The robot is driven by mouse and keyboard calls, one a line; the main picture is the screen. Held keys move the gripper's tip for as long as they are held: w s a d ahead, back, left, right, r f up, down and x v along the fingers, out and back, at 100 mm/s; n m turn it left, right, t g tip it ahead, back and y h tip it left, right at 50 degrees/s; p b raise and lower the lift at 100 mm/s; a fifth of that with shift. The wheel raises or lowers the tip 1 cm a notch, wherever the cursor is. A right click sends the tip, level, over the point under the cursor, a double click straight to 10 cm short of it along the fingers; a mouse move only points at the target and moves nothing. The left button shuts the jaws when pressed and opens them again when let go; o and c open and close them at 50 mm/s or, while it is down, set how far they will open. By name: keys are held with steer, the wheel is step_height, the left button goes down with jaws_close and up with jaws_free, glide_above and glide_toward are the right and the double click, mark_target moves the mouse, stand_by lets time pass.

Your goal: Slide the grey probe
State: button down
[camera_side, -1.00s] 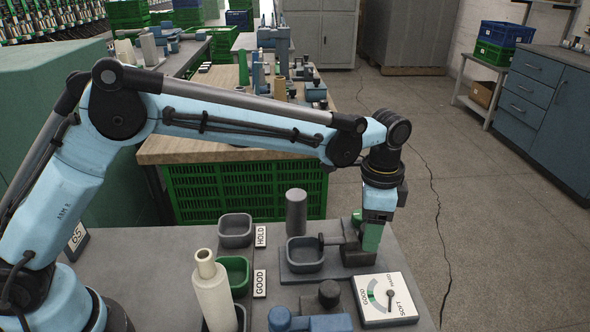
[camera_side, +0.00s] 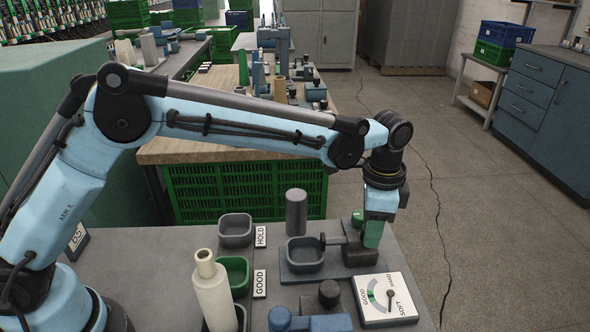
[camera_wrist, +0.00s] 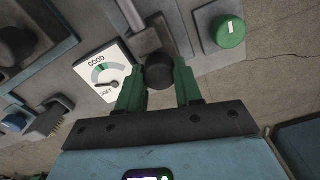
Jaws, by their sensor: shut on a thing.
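The grey probe is a thin rod with a round dark tip (camera_side: 323,241). It runs through a dark grey block (camera_side: 358,254) to the right of an empty grey cup (camera_side: 304,256). The tip is above the cup's right side. My gripper (camera_side: 373,236), with green fingers, is down at the block's far right side. In the wrist view my gripper (camera_wrist: 158,84) is shut on the probe's round black knob (camera_wrist: 159,72). In the side view the fingers hide this knob. The probe's rod (camera_wrist: 131,15) shows beyond the block in the wrist view.
A white dial (camera_side: 385,299) lies in front of the block. A green button (camera_wrist: 228,31) is close to the fingers. A grey cylinder (camera_side: 296,211), grey tray (camera_side: 236,239), green tray (camera_side: 246,275) and cream cone (camera_side: 213,298) stand to the left.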

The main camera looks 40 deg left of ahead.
steer(key=shift+w+d, duration=1.1)
steer(key=c, duration=0.8)
jaws_free()
steer(key=shift+o, duration=0.2)
step_height(320, 180, up, 12)
